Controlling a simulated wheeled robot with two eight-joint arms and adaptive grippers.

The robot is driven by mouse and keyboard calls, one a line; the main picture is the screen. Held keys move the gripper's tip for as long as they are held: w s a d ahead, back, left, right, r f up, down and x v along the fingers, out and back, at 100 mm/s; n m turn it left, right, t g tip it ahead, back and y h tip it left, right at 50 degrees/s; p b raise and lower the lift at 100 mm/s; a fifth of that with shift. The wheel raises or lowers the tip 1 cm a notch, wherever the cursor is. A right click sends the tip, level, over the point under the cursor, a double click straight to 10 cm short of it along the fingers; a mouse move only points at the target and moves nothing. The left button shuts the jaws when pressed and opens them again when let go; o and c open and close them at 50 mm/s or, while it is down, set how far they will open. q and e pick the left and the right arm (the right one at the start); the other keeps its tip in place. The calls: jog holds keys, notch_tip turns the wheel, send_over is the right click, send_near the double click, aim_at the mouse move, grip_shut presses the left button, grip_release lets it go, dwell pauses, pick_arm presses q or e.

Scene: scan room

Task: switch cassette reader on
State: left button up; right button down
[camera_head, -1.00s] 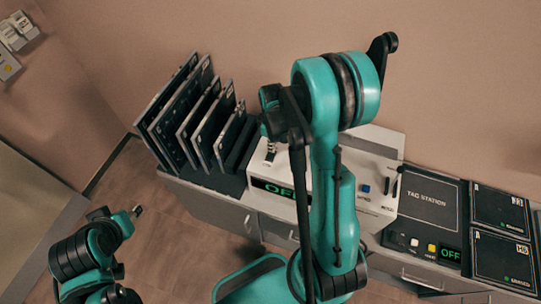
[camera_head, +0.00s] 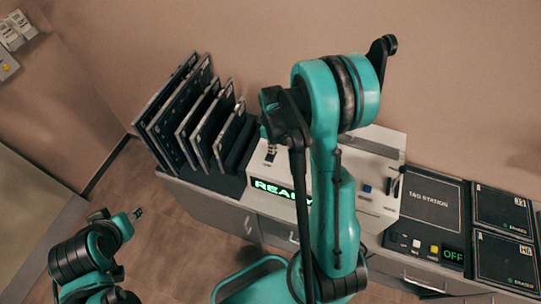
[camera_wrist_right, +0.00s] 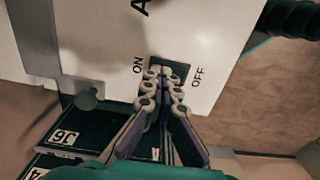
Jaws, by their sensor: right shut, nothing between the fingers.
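The cassette reader (camera_head: 345,165) is a white machine on the counter, partly hidden behind my right arm in the head view. Its front display (camera_head: 281,190) is lit green and reads READY, with the end covered by my arm. In the right wrist view, a white panel of the reader (camera_wrist_right: 115,50) carries a dark switch (camera_wrist_right: 176,68) between the labels ON and OFF. My right gripper (camera_wrist_right: 163,76) is shut and empty, its fingertips at the switch and covering part of it; I cannot tell whether they touch it.
A rack of several dark upright cassettes (camera_head: 182,118) stands left of the reader. To the right are the tag station (camera_head: 434,200), its display reading OFF, and two dark cassettes (camera_head: 503,212). A grey surface (camera_head: 25,210) is at far left.

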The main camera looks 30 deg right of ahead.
jog(key=shift+r+p, duration=2.3)
jog(key=shift+r, duration=1.25)
jog(key=shift+a+b, duration=0.2)
jog(key=shift+b, duration=0.3)
jog(key=s+a+f+m+t+b, duration=0.1)
jog(key=s+a+m+t+b, duration=0.6)
jog(key=b, duration=1)
jog(key=s+a+m, duration=0.1)
jog(key=s+a, duration=0.2)
jog(key=s, duration=0.1)
jog(key=shift+f, duration=0.4)
jog(key=shift+a, duration=0.1)
